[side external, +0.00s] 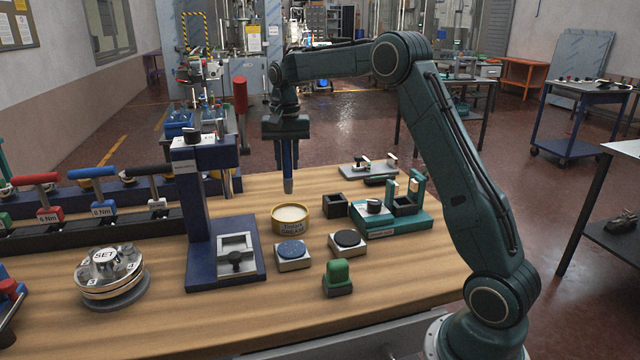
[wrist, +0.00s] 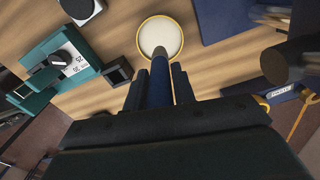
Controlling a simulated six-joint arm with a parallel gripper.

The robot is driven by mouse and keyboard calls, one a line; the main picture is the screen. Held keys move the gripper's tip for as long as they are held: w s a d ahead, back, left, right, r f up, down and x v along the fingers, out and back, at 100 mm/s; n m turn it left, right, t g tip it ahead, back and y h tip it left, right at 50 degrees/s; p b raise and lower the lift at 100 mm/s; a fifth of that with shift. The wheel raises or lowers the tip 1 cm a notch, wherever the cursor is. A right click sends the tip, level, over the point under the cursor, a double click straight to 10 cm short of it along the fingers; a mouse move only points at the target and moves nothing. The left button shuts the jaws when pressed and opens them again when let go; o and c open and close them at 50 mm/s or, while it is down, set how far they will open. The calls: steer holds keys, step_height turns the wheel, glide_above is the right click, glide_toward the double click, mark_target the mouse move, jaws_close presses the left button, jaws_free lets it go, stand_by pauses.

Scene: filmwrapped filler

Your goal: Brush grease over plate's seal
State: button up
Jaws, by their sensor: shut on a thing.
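My gripper (side external: 288,152) is shut on a blue-handled brush (side external: 288,178), which hangs upright with its tip down. An open yellow tin of pale grease (side external: 291,225) stands on the bench below the brush. In the wrist view the brush (wrist: 158,92) points at the near rim of the grease tin (wrist: 160,36). The side view shows a gap between tip and tin. A round metal plate assembly marked SET (side external: 110,275) sits on a grey base at the left. I cannot tell whether it is the plate with the seal; no seal is clearly visible.
A blue press-like stand (side external: 207,215) rises left of the tin. Blue-topped (side external: 292,254) and black-topped (side external: 348,244) blocks and a green-handled stamp (side external: 338,278) are in front. A teal fixture (side external: 400,220) stands right. Torque tools (side external: 100,205) fill the back left. The front bench is mostly clear.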

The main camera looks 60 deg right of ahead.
mark_target(288, 183)
steer(key=shift+f, duration=2.8)
steer(key=shift+f, duration=0.65)
stand_by(0.7)
steer(key=shift+r, duration=0.1)
steer(key=shift+r, duration=3.5)
steer(key=s+a+r+m, duration=0.3)
steer(key=s+a+r, duration=0.1)
steer(key=r, duration=0.2)
steer(key=s+a+r+m, duration=0.3)
steer(key=a+r, duration=0.1)
steer(key=r, duration=0.3)
steer(key=w+a+f+n, duration=0.1)
steer(key=a+f+n, duration=0.5)
steer(key=n, duration=1.1)
steer(key=a, duration=0.4)
steer(key=shift+w+a+f, duration=0.15)
steer(key=shift+w+a, duration=0.15)
steer(key=shift+w, duration=0.1)
